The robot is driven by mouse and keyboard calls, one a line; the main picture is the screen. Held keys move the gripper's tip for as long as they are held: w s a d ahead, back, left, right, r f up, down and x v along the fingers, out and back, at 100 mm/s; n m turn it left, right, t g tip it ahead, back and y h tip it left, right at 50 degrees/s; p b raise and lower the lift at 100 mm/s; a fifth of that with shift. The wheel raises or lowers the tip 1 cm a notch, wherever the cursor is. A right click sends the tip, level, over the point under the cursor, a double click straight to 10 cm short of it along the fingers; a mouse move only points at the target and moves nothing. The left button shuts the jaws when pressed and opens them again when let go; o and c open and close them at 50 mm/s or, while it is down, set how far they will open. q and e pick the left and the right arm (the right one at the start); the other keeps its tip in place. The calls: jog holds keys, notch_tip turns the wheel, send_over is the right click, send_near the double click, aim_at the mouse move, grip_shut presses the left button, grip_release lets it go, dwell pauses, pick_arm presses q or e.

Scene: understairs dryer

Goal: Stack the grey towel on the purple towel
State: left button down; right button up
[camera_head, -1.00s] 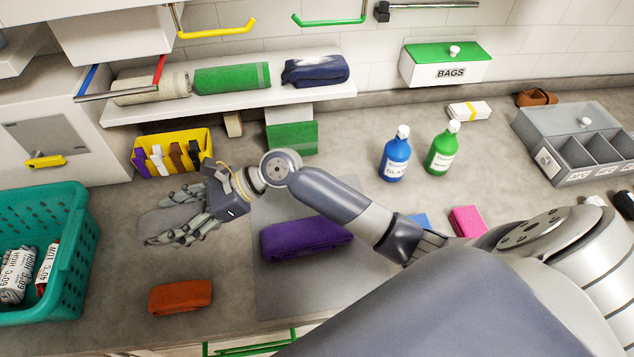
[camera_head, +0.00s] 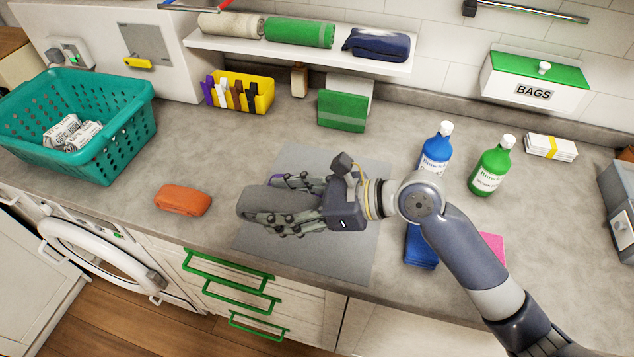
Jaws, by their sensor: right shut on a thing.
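My right gripper (camera_head: 282,203) is shut on the grey towel (camera_head: 257,204), a dark grey rounded bundle held between its fingers over the grey mat (camera_head: 355,255). The purple towel is almost wholly hidden behind my right gripper and the grey towel. Only a small purple patch (camera_head: 279,178) shows by the upper fingers. I cannot tell whether the grey towel touches the purple towel. My left gripper is not in view.
An orange towel (camera_head: 183,200) lies left of the mat. A blue bottle (camera_head: 436,152) and a green bottle (camera_head: 491,168) stand to the right, with a blue sponge-like block (camera_head: 421,248) nearer. A teal basket (camera_head: 135,130) is at the left.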

jog(key=w+d, duration=0.1)
jog(key=w, duration=0.2)
jog(key=w+d, duration=0.2)
jog(key=w, duration=0.1)
jog(key=w+d+f, duration=0.1)
jog(key=w, duration=0.2)
jog(key=shift+d, duration=0.35)
jog(key=shift+w+d, duration=0.1)
jog(key=shift+w, duration=0.25)
jog(key=shift+f, duration=0.15)
notch_tip(320, 180, down, 2)
jog(key=shift+d+f+p, duration=0.1)
jog(key=shift+f+p, duration=0.05)
jog(key=shift+p, duration=0.25)
jog(key=shift+f, duration=0.45)
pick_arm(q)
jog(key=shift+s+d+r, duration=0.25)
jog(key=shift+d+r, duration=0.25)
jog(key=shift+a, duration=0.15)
pick_arm(e)
jog(key=o, duration=1.1)
jog(key=shift+f, duration=0.15)
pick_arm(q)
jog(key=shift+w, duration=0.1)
